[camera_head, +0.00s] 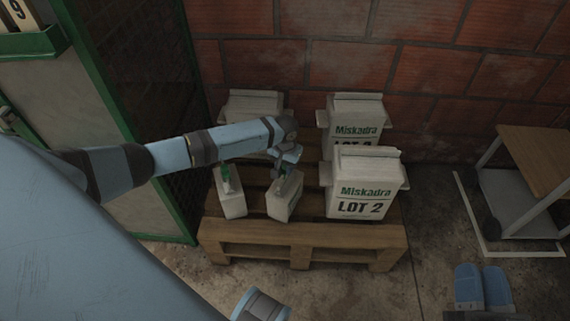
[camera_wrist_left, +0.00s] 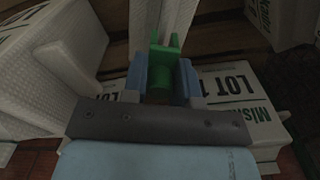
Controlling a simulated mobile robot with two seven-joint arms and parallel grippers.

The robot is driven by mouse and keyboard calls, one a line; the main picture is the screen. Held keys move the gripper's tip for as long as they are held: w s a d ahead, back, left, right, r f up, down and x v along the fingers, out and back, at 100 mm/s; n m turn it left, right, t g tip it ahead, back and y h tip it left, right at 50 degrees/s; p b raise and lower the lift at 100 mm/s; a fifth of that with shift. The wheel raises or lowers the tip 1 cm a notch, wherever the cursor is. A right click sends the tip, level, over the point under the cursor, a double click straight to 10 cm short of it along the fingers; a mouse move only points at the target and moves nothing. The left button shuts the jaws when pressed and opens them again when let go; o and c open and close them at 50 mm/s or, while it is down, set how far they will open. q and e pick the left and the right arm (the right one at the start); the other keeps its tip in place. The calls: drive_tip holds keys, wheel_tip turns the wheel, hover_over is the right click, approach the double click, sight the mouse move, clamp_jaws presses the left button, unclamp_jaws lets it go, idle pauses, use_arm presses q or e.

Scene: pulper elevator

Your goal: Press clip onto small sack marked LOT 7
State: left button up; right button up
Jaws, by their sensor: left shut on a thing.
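My left gripper (camera_head: 284,168) is over the small white sack (camera_head: 284,197) at the front middle of the pallet. In the left wrist view its blue fingers (camera_wrist_left: 163,82) are shut on a green clip (camera_wrist_left: 166,60). The clip is close to a narrow white upright part (camera_wrist_left: 160,18); I cannot tell whether they touch. A label behind the fingers reads LOT and a digit, perhaps 1 or 7. Another small sack (camera_head: 232,201) stands to the left with a green piece (camera_head: 227,181) at its top. My right gripper (camera_head: 482,290) appears at the bottom right, empty.
A large LOT 2 sack (camera_head: 362,187) stands right of the small sacks, with another large sack (camera_head: 356,112) behind it. A third (camera_head: 253,102) is at the back left. All stand on a wooden pallet (camera_head: 300,236) between a green-framed mesh panel (camera_head: 150,110) and a brick wall.

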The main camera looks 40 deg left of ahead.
use_arm(q)
drive_tip(key=shift+f, duration=1.4)
idle(0.8)
drive_tip(key=o, duration=1.5)
drive_tip(key=shift+c, duration=0.2)
